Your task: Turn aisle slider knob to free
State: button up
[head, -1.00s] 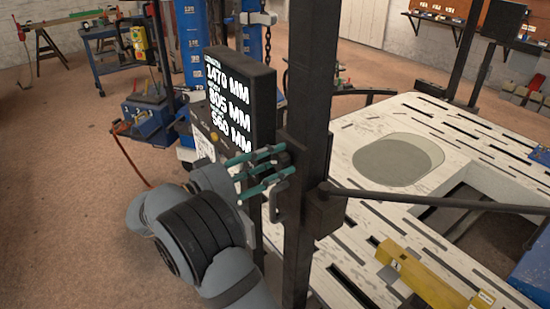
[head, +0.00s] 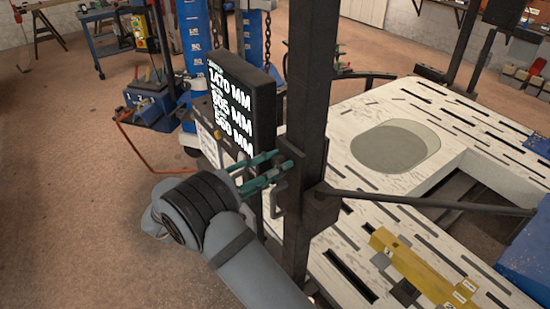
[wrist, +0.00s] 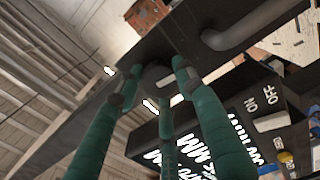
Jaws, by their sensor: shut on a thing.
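My gripper (head: 278,168), with teal-green fingers, is at the dark upright post (head: 306,110), beside a carriage block on it. In the wrist view my gripper (wrist: 150,82) has its fingers closed around a dark round knob (wrist: 156,76) on the dark post face. A pale mark shows on the knob, and short white marks lie on the face around it; I cannot read them. The fingers cover part of the knob, and in the head view it is hidden behind them.
A display (head: 243,105) with white millimetre figures stands close to the left of the post. A dark bar (head: 425,201) runs right from the carriage. The white slotted bench (head: 350,225) lies behind, with a yellow block (head: 425,268). A dark handle (wrist: 240,32) is near the knob.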

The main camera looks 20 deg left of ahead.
jog(key=shift+n+p, duration=0.6)
jog(key=shift+n, duration=0.2)
jog(key=o, duration=1.1)
jog(key=shift+o, duration=0.2)
jog(key=v, duration=1.2)
